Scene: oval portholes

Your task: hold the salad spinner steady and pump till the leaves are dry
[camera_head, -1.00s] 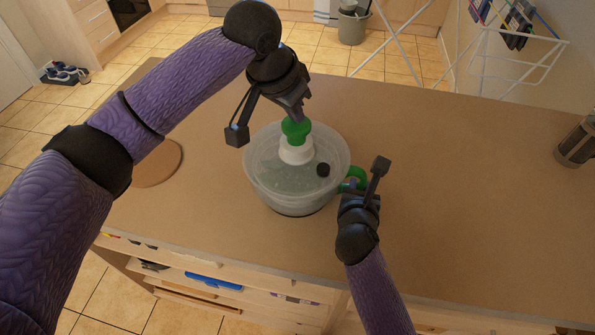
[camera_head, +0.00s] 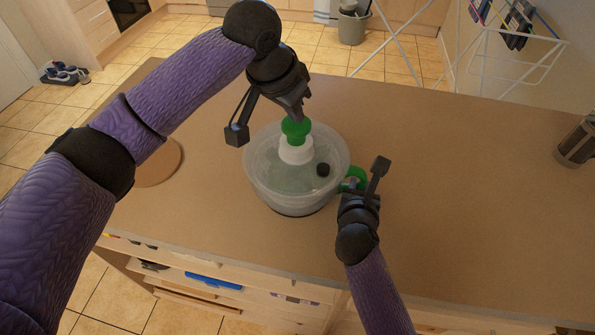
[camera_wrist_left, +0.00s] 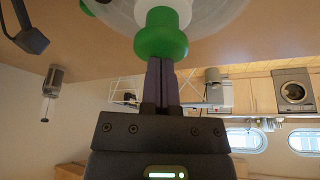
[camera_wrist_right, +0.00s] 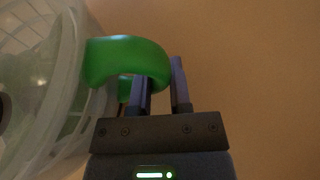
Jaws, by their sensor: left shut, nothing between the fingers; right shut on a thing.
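The salad spinner (camera_head: 270,180) stands upright on the counter, a clear bowl and lid with a white collar, a green pump knob (camera_head: 296,130) and a small black button (camera_head: 323,170). My left gripper (camera_head: 300,112) is shut and empty, its fingertips at the top of the green knob; the left wrist view shows them against the knob (camera_wrist_left: 161,38). My right gripper (camera_head: 358,190) is shut on the green side handle (camera_head: 355,178). In the right wrist view the handle (camera_wrist_right: 125,58) passes between the fingers. The leaves show only as a blurred green tint through the bowl.
A round wooden board (camera_head: 158,163) lies on the counter to the left of the spinner, partly behind my left arm. A French press (camera_head: 577,145) stands at the far right. The counter (camera_head: 460,190) between is bare. A drying rack (camera_head: 520,60) stands beyond the counter.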

